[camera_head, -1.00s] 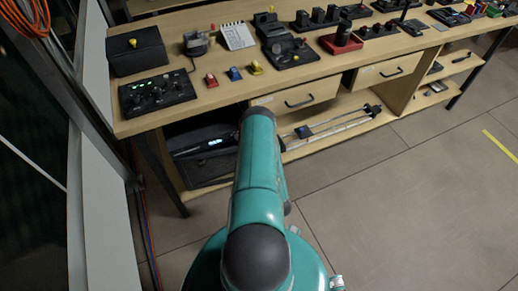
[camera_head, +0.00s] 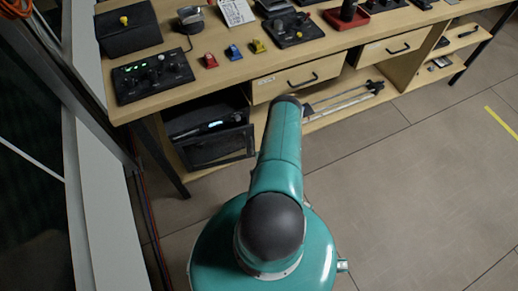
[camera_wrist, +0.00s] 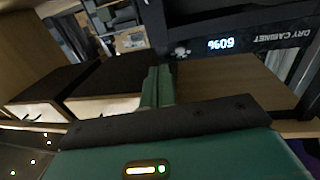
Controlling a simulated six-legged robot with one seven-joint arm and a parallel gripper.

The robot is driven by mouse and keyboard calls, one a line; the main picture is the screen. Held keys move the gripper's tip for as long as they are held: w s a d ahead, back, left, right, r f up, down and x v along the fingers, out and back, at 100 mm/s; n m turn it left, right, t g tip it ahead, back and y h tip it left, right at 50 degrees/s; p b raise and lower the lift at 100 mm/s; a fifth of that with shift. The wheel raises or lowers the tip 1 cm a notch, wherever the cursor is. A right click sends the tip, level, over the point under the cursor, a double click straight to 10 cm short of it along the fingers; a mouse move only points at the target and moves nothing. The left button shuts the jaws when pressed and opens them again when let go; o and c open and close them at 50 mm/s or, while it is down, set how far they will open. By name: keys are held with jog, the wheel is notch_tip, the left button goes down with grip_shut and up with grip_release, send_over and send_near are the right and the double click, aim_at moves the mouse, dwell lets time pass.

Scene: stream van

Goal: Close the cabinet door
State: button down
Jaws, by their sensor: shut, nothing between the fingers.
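The black dry cabinet (camera_head: 196,118) sits on the low shelf under the left end of the bench. Its lit display and lettered panel (camera_wrist: 268,43) show inverted in the wrist view. The dark framed door (camera_head: 218,148) is below the display; its exact angle is unclear. My gripper (camera_wrist: 158,82) is shut and empty in the wrist view, with the cabinet's front panel just beyond its fingertips. Contact cannot be told. In the head view, my teal arm hides the gripper, just right of the cabinet.
The wooden bench top (camera_head: 245,68) carries controls and small devices above the cabinet. Drawers (camera_head: 298,78) and a low shelf with rails (camera_head: 340,103) lie to the right. A bench leg (camera_head: 163,158) stands left of the cabinet. The floor at right (camera_head: 420,190) is clear.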

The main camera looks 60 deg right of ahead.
aim_at(249, 128)
jog(key=x, duration=1.2)
jog(key=shift+w+d, duration=0.15)
jog(key=shift+w, duration=0.2)
jog(key=shift+w+d+n+t+y, duration=0.6)
jog(key=shift+w+d+y, duration=0.2)
jog(key=shift+w+d, duration=0.4)
jog(key=shift+s+a, duration=0.1)
jog(key=shift+a, duration=0.05)
